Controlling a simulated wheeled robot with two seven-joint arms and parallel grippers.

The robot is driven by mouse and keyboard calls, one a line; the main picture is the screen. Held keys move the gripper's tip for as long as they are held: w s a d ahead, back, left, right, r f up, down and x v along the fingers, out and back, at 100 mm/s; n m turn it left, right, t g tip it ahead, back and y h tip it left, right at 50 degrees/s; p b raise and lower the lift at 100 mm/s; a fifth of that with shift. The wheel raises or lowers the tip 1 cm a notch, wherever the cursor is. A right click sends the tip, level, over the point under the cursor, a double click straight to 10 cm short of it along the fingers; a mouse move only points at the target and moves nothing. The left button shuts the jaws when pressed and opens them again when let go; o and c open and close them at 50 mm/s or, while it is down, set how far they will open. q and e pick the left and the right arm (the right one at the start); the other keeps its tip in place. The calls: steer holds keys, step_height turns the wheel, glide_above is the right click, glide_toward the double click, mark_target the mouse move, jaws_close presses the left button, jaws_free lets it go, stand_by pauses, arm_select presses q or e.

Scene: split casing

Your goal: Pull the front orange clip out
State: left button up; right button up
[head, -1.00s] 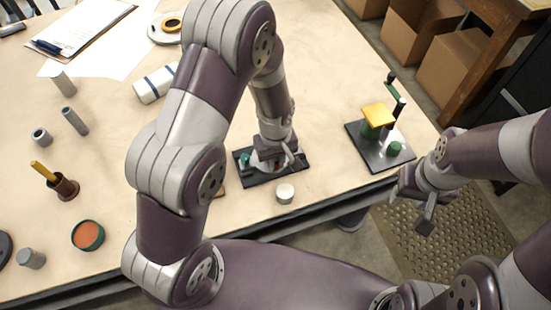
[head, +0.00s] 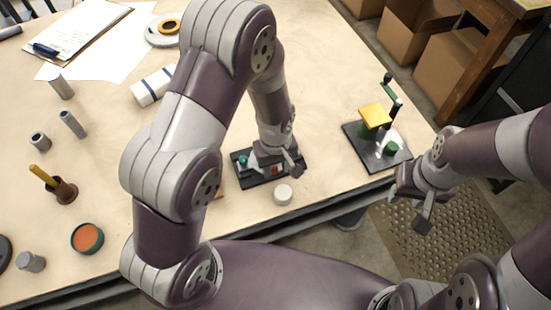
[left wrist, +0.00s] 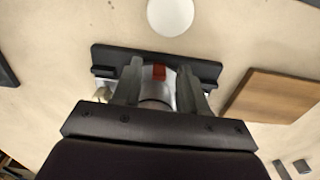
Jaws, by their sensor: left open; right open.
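The casing sits on a dark base plate (head: 252,180) near the table's front edge, with a teal knob (head: 243,160) at its left. The front orange clip (left wrist: 158,72) shows as a small red-orange block on the pale casing (left wrist: 155,88) in the left wrist view. My left gripper (head: 286,163) is over the casing and hides much of it in the head view. In the left wrist view its open fingers (left wrist: 158,78) stand on either side of the clip, with a gap on both sides. My right gripper (head: 426,210) is open and empty, off the table's right front edge.
A white round piece (head: 283,195) lies just in front of the base plate. A wooden block (left wrist: 275,95) is beside it in the left wrist view. A second dark plate (head: 372,160) with a yellow-topped post stands to the right.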

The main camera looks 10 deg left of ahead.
arm_select(q)
step_height(320, 180, up, 12)
steer(key=shift+r, duration=0.15)
stand_by(0.4)
steer(key=s+a+m+t, duration=0.1)
steer(key=s+a+m, duration=0.5)
steer(key=s+a, duration=0.1)
steer(key=shift+s+a+r+m, duration=0.35)
steer(key=shift+a+r+m, duration=0.05)
steer(key=shift+a+r, duration=0.05)
steer(key=shift+s, duration=0.1)
